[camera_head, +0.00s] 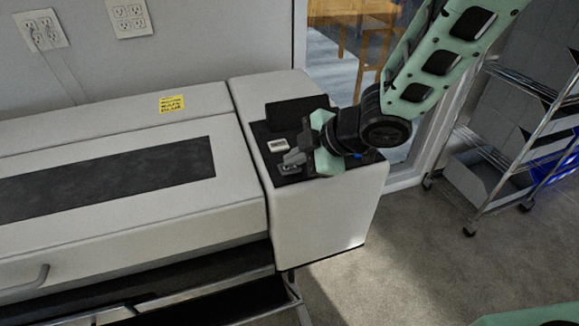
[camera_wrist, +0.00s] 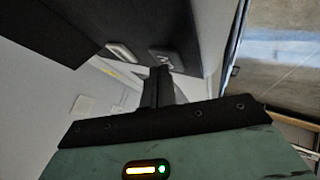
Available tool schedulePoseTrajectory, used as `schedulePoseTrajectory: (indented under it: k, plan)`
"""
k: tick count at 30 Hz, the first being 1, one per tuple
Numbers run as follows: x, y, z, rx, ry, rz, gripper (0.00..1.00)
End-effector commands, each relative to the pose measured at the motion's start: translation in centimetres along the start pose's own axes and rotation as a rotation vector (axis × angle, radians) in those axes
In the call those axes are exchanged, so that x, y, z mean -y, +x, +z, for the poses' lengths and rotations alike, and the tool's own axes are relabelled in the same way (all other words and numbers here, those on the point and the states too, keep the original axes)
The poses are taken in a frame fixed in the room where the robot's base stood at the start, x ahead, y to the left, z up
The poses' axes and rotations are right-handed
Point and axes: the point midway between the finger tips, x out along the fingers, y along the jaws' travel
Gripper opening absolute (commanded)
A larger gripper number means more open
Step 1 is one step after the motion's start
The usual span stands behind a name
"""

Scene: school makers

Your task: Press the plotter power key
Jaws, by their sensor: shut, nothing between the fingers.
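The plotter (camera_head: 316,210) is a long pale machine with a dark control panel (camera_head: 262,133) on its right end block. A light key (camera_head: 278,146) sits on the panel; the wrist view shows a light key (camera_wrist: 124,52) and a darker grey key (camera_wrist: 165,59) with a pale mark, too small to read. I cannot tell for sure which is the power key. My gripper (camera_head: 290,163) is over the panel, fingers together and empty. In the wrist view the fingertips (camera_wrist: 160,70) lie close to the grey key; contact cannot be told. My gripper hides part of the panel in the head view.
A raised black screen (camera_head: 296,110) stands at the panel's back. A yellow label (camera_head: 172,103) is on the plotter's long cover. A wire shelf cart (camera_head: 483,180) stands at the right. Open grey carpet (camera_head: 395,245) lies between cart and plotter.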

Motion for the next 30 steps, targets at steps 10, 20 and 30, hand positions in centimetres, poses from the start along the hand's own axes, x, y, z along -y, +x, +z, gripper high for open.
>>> schedulePoseTrajectory:
  k: [10, 20, 30]
  plan:
    - [0.06, 0.06, 0.06, 0.001, 0.000, -0.001, 0.00]
    - [-0.24, -0.35, -0.23, 0.000, 0.000, 0.000, 0.00]
    - [-0.48, -0.67, -0.46, 0.000, 0.000, 0.000, 0.00]
